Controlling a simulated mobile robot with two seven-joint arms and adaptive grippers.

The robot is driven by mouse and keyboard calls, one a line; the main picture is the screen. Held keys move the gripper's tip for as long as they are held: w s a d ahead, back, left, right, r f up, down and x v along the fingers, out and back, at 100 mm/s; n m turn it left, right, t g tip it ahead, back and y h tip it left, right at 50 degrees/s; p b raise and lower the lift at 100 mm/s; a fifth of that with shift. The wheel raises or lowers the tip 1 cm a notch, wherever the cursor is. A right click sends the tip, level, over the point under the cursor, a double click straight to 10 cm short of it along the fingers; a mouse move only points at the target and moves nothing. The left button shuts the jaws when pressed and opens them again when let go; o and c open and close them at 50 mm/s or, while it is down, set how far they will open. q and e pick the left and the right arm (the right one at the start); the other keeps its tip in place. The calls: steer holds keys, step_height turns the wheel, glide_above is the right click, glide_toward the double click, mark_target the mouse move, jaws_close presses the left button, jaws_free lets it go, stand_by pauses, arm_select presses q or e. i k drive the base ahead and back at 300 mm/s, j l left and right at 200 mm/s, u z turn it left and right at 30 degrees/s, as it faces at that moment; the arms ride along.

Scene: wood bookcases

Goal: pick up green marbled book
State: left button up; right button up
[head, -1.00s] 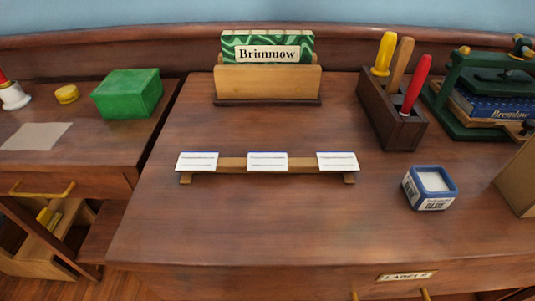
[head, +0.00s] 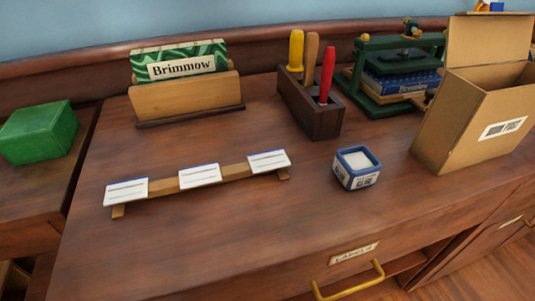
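The green marbled book (head: 179,61) stands upright in a wooden holder (head: 187,99) at the back left of the desk. Its cream label reads "Brimmow". The holder's front board hides the lower part of the book. Neither of my grippers shows in the head view.
A low rack with several white cards (head: 200,176) stands in front of the holder. To the right are a dark tool box (head: 310,107), a blue glue pot (head: 356,168), a green press (head: 393,75) and an open cardboard box (head: 474,115). A green box (head: 39,133) is at left. The desk front is clear.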

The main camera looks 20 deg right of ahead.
mark_target(192, 59)
steer(key=k, duration=0.2)
steer(key=k+z, duration=0.3)
steer(key=k+l+z, duration=0.1)
steer(key=z, duration=0.2)
steer(key=j+z, duration=0.15)
steer(key=z, duration=1.4)
steer(key=k+j, duration=0.2)
steer(key=j, duration=0.2)
steer(key=k+j, duration=0.2)
steer(key=j, duration=0.2)
steer(key=k+j, duration=0.2)
steer(key=j, duration=0.15)
steer(key=k+j, duration=0.15)
steer(key=j, duration=0.25)
steer(key=k+j, duration=0.2)
steer(key=j, duration=0.2)
steer(key=k+j+z, duration=0.1)
steer(key=j, duration=0.3)
steer(key=k+j, duration=0.3)
steer(key=j, duration=0.1)
